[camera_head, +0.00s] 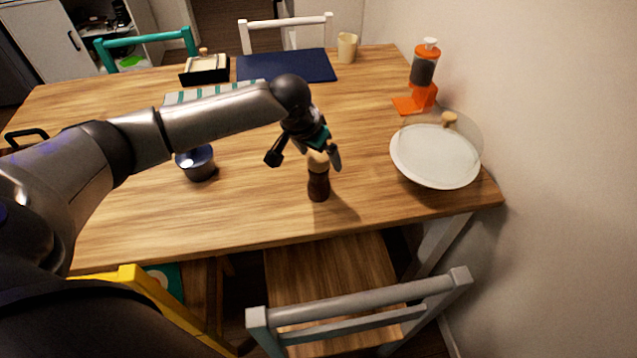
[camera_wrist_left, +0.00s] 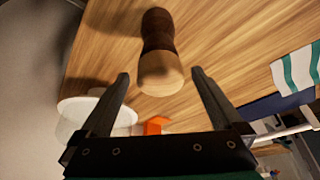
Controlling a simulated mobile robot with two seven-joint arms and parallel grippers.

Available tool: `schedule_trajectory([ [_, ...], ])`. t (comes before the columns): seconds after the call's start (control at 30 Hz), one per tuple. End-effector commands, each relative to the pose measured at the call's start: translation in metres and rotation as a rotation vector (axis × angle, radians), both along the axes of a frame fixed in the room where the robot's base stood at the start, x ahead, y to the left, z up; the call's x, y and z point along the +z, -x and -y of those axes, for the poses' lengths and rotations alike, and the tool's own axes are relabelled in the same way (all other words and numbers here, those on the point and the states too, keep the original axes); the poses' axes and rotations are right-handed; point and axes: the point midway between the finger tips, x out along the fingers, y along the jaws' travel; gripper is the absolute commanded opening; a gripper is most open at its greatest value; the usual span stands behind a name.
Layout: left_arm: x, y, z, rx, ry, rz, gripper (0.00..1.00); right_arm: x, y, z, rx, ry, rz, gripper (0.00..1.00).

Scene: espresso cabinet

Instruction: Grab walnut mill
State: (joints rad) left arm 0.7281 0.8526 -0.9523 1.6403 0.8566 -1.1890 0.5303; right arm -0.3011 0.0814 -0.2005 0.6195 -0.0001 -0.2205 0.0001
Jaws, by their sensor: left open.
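The walnut mill (camera_head: 318,185) stands upright on the wooden table near its front edge, with a dark brown body and a paler top. In the left wrist view the mill (camera_wrist_left: 159,60) shows its light round top toward me, between and beyond the fingers. My left gripper (camera_head: 304,158) is open just above the mill, its fingers spread to either side of the top. The left gripper also shows in the wrist view (camera_wrist_left: 158,85), with nothing held between its fingers. My right gripper is not seen.
A white plate (camera_head: 435,155) lies to the right, with an orange dispenser (camera_head: 424,70) behind it. A dark pot (camera_head: 197,163) stands to the left. A blue mat (camera_head: 287,65), a cup (camera_head: 347,47) and a black box (camera_head: 205,70) are farther back. A grey chair (camera_head: 360,300) stands in front.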

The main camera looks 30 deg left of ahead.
Motion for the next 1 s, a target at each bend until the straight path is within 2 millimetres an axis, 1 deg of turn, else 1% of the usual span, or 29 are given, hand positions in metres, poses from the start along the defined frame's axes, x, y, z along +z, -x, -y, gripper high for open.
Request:
schedule_trajectory([
  [0.03,-0.011,-0.003,0.0,0.0,0.0,-0.001,1.0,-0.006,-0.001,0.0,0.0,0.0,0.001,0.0],
  [0.2,-0.029,-0.01,0.001,0.0,0.0,-0.001,1.0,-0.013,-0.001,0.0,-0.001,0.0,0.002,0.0],
  [0.3,-0.032,-0.012,0.001,-0.001,0.0,0.0,1.0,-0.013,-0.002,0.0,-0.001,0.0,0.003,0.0],
  [0.5,-0.032,-0.012,0.001,-0.001,0.0,0.0,1.0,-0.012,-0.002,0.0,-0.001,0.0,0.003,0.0],
  [0.57,-0.032,-0.012,0.001,-0.001,0.0,0.0,0.94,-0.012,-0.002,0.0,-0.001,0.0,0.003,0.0],
  [1.0,-0.032,-0.012,0.001,0.0,0.0,-0.001,0.45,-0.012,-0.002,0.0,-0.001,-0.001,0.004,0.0],
])
